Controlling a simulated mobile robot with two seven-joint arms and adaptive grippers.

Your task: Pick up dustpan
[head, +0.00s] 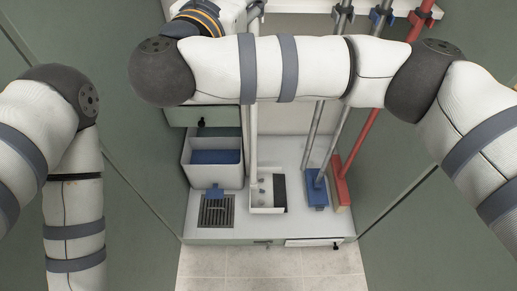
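The dustpan (268,192) is a white, upright long-handled pan with a dark part at its right side. It stands on the white floor of the cabinet. Its pale handle (253,145) rises from the pan's left side and passes behind my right arm. My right arm crosses the view from the right, and its wrist bends up at the top left, near the upper part of the handle. The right gripper itself does not show. My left arm hangs down at the lower left, and its gripper is outside the picture.
Right of the dustpan stand a blue-headed tool (316,188) and a red-handled brush (342,185), with clips on a rail above. Left are a white bucket with blue inside (214,170) and a dark floor grate (216,211). Green walls (415,235) flank the cabinet.

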